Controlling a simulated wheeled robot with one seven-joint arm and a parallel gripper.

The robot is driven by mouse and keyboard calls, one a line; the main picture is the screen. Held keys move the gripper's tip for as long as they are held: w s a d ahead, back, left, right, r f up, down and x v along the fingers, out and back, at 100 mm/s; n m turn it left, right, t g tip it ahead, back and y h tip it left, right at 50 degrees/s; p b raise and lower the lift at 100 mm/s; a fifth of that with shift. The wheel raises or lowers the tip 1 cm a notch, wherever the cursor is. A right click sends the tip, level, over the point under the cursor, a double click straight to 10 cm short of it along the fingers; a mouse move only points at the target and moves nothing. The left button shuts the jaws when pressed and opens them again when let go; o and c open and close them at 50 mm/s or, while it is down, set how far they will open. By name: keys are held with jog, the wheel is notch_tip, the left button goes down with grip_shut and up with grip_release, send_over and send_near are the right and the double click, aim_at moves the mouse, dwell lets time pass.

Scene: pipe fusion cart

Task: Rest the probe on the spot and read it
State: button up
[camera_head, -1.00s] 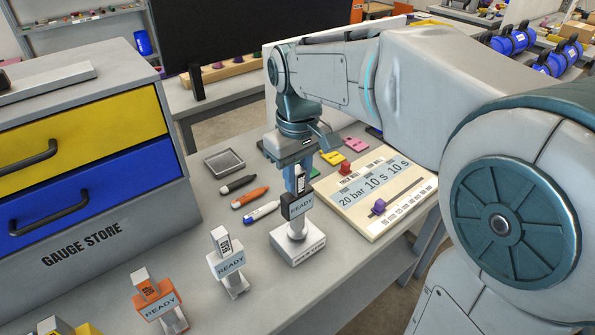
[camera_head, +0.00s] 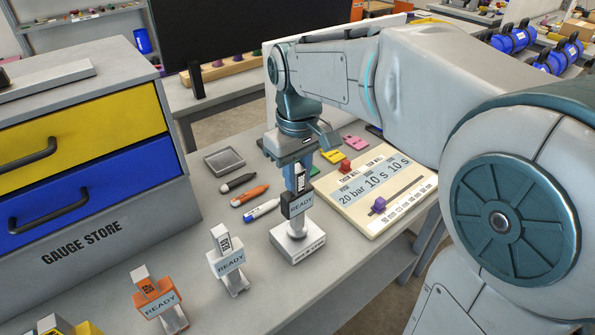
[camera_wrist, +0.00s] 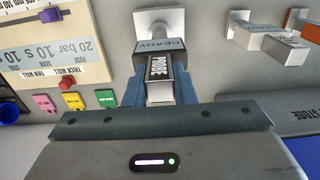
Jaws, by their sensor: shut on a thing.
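My gripper (camera_head: 297,172) points down and is shut on the upper part of a dark grey probe (camera_head: 300,205) with a READY display. The probe is upright over a square white block (camera_head: 297,250) with small print on its front edge. I cannot tell whether its lower end touches the block. In the wrist view, the probe (camera_wrist: 157,66) is between the blue fingers, its lettered label facing the camera, with the white block (camera_wrist: 148,20) beyond it. A white unit (camera_head: 226,262) and an orange unit (camera_head: 157,300), both showing READY, stand at the front left.
A setting board (camera_head: 350,213) reading 20 bar, 10 s, 10 s, with a purple slider (camera_head: 378,205), lies to the right. Several pens and a grey tray (camera_head: 223,161) lie behind left. The gauge store (camera_head: 95,210) stands at left. Pink (camera_head: 355,143) and yellow (camera_head: 332,156) tags lie behind.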

jog(key=shift+s+f, duration=0.1)
jog(key=shift+f, duration=0.6)
dwell(2.5)
jog(key=o, duration=1)
jog(key=shift+r, duration=0.1)
notch_tip(320, 180, up, 14)
jog(key=s+d+f+m+t, duration=0.1)
jog(key=s+d+f+m, duration=0.1)
jog(key=s+d+f, duration=0.2)
jog(key=s+d+f+m+t, duration=0.1)
jog(key=s+d+f, duration=0.3)
jog(key=f, duration=0.4)
jog(key=s+d+f+m, duration=0.3)
jog(key=f+m, duration=0.1)
jog(key=f, duration=0.2)
jog(key=shift+s+d+f+t+p, duration=0.2)
jog(key=shift+s+d+t+p, duration=0.1)
jog(key=shift+s+d+t, duration=0.1)
